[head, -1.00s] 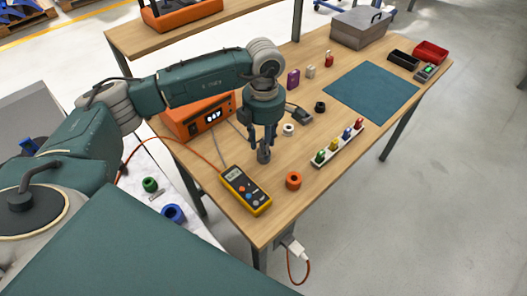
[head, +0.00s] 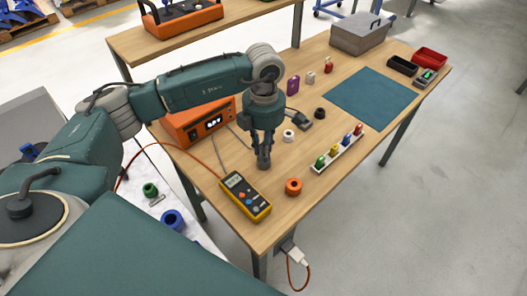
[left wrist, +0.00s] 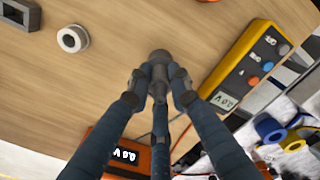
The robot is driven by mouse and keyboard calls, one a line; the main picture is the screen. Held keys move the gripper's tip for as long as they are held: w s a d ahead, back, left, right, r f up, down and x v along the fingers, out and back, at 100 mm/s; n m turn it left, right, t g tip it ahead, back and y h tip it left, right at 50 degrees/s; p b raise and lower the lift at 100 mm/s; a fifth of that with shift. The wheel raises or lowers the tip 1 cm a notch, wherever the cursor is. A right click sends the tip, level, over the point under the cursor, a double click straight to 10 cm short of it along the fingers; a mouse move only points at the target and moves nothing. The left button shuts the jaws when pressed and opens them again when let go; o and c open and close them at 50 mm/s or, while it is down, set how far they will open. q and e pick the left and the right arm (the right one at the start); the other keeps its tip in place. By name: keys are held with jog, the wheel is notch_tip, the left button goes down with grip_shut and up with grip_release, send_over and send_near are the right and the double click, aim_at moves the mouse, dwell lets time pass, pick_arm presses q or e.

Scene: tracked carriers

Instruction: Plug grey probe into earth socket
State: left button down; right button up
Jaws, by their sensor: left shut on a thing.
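My left gripper (head: 263,152) hangs fingers-down over the wooden table, behind the yellow multimeter (head: 245,195). In the left wrist view its fingers (left wrist: 159,82) are shut around the grey probe (left wrist: 159,62), a short dark grey cylinder. The probe's end also shows below the fingers in the head view (head: 263,163). An orange unit with a lit display (head: 198,124) stands left of the gripper, partly behind my arm. I cannot tell which part is the earth socket. My right gripper is out of view.
A white strip with green, yellow, blue and red pieces (head: 339,148) lies to the right. An orange ring (head: 293,187), a white ring (head: 288,136) and a black ring (head: 319,113) stand nearby. The teal mat (head: 372,97) is bare. Cables run near the orange unit.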

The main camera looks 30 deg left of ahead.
pick_arm(q)
jog(key=shift+r+p, duration=0.5)
jog(key=shift+r, duration=0.55)
jog(key=shift+r+p, duration=0.95)
jog(key=shift+r, duration=0.85)
jog(key=c, duration=2.4)
grip_release()
jog(key=shift+c, duration=0.2)
grip_shut()
